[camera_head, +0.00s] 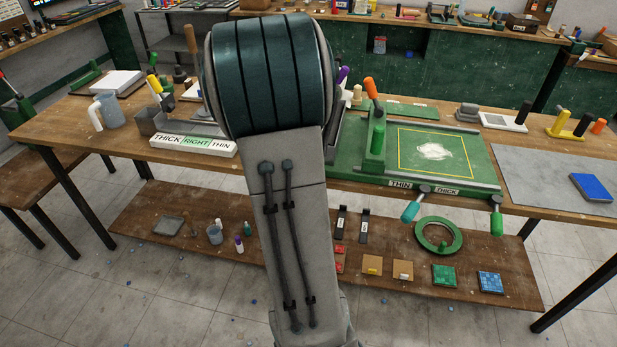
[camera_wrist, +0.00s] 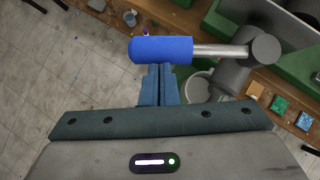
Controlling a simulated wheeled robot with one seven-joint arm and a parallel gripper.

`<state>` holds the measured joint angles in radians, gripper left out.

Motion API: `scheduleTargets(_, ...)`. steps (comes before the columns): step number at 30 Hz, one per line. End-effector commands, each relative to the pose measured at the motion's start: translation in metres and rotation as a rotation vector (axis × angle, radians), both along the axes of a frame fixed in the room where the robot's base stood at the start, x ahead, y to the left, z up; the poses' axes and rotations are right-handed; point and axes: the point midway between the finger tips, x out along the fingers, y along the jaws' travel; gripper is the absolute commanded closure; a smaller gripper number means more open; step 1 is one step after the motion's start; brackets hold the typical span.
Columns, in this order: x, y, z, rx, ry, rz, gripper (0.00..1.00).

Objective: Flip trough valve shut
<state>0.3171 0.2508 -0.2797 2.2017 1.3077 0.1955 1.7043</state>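In the wrist view a lever with a blue cylindrical handle (camera_wrist: 160,49) lies across the picture. Its silver rod (camera_wrist: 222,51) runs right to a grey valve body (camera_wrist: 262,50), partly over green machinery. My gripper (camera_wrist: 159,70) has its two blue-grey fingers side by side with almost no gap, so it looks shut. The fingers reach the near side of the handle, and their tips are hidden by it. The handle is not between them; I cannot tell whether they touch it. In the head view my arm hides the gripper and the lever.
A pale round container (camera_wrist: 196,87) is below the valve. The workbench (camera_head: 80,118) carries a white sign block (camera_head: 193,145) and a green press with a screen frame (camera_head: 436,152). Its low shelf (camera_head: 300,250) holds tiles, bottles and a green ring (camera_head: 438,236). Open floor lies in front.

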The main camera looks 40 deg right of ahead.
Motion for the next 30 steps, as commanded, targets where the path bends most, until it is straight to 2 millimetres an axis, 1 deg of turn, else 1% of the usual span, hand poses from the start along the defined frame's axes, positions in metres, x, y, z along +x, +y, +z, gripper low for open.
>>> scheduleTargets(8,0.002,0.002,0.002,-0.003,-0.004,0.007,1.00)
scheduleTargets(11,-0.004,0.006,0.005,-0.003,-0.005,0.007,1.00)
scheduleTargets(16,-0.024,0.021,0.014,-0.002,-0.006,0.009,1.00)
scheduleTargets(17,-0.027,0.024,0.020,-0.002,-0.006,0.010,1.00)
scheduleTargets(18,-0.031,0.026,0.031,-0.002,-0.007,0.011,1.00)
scheduleTargets(24,-0.056,0.031,0.062,-0.002,-0.006,-0.001,1.00)
scheduleTargets(30,-0.073,0.038,0.083,-0.002,-0.004,-0.004,1.00)
